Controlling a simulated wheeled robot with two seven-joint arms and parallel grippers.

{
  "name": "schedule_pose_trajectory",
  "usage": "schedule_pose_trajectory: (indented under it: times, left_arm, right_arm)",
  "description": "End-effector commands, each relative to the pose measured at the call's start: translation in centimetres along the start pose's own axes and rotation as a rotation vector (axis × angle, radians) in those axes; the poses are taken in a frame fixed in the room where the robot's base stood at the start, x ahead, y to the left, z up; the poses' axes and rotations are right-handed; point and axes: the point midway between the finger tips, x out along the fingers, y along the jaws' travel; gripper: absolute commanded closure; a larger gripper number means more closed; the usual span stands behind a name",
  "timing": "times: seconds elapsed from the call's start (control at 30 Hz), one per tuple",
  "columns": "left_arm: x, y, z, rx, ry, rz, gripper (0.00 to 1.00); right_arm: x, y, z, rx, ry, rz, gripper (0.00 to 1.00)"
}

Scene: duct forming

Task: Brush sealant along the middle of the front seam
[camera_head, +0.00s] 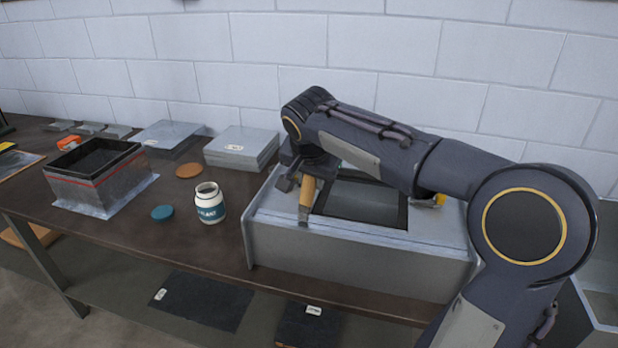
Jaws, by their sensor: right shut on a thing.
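The grey sheet-metal duct box (340,255) stands on the bench at the right, with a dark square opening in its top. A pale bluish seam line (385,243) runs along its front top edge. My right gripper (307,178) is over the left part of the box and is shut on a brush (307,195) with a wooden handle. The brush points down, its tip (304,222) at the front edge, left of the seam's middle. I cannot tell whether the bristles touch. An open white sealant jar (209,203) stands left of the box. My left gripper is not in view.
A teal lid (162,212) and a brown disc (189,171) lie near the jar. A stack of grey sheets (240,148) is behind. A metal box with a black rim (98,177) stands at the left. My right arm covers the box's right side. Bare bench lies in front of the jar.

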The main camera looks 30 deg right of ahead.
Motion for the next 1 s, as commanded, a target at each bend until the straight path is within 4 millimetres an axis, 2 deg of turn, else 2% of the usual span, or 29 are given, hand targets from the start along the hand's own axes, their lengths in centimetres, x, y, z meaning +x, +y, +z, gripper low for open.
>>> schedule_pose_trajectory:
  times: [0.17, 0.57, 1.0]
  left_arm:
    - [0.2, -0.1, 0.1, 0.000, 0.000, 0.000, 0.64]
    - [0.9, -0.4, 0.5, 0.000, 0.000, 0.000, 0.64]
    - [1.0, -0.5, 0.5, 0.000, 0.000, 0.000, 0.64]
  right_arm:
    - [0.0, 0.4, -0.1, 0.001, 0.001, -0.001, 1.00]
    - [0.0, 3.0, -0.3, 0.002, 0.000, 0.000, 1.00]
    - [-0.1, 3.4, -0.4, 0.001, 0.000, 0.001, 1.00]
